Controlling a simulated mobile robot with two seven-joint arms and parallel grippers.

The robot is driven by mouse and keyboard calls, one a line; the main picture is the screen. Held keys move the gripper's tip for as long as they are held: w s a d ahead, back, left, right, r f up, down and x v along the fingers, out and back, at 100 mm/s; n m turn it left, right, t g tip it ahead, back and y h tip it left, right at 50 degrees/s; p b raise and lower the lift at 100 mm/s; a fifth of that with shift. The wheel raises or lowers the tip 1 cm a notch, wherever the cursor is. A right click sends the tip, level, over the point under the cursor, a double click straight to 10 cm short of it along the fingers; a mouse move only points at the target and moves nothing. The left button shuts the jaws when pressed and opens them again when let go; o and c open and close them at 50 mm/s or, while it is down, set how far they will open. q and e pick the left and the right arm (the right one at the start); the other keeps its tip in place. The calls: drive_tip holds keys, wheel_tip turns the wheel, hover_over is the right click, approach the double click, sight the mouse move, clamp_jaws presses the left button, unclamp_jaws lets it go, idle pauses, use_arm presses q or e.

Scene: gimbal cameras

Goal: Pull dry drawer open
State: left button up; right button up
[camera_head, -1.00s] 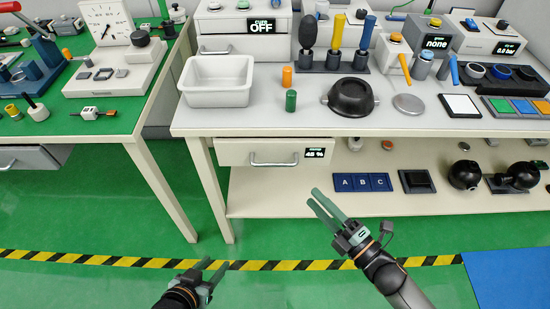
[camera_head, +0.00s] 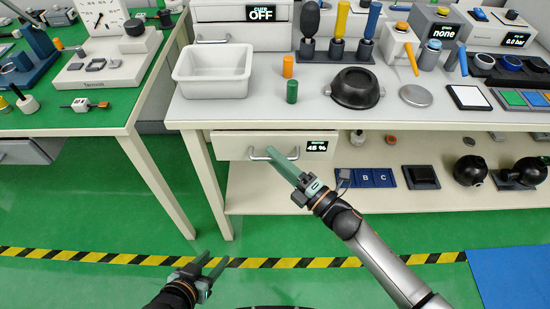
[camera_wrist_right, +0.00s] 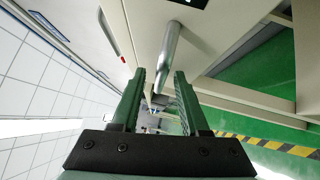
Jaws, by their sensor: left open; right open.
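The dry drawer (camera_head: 232,143) is a pale drawer under the front edge of the white table, with a small display reading 45 %. It looks shut. Its metal bar handle (camera_head: 257,155) is partly hidden behind my right gripper (camera_head: 273,153) in the head view. In the right wrist view, the handle (camera_wrist_right: 170,48) shows just beyond and between the open fingers of the right gripper (camera_wrist_right: 159,78). I cannot tell whether the fingers touch it. My left gripper (camera_head: 213,262) is open and empty, low over the floor and away from the drawer.
The white table (camera_head: 330,112) carries a white tray (camera_head: 213,72), orange and green cylinders, and a black pot (camera_head: 354,88). A lower shelf (camera_head: 270,198) holds blue lettered blocks and black round parts. The green floor in front is clear.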

drive_tip(key=shift+w+a, duration=0.25)
drive_tip(key=shift+c, duration=0.4)
clamp_jaws()
idle(0.9)
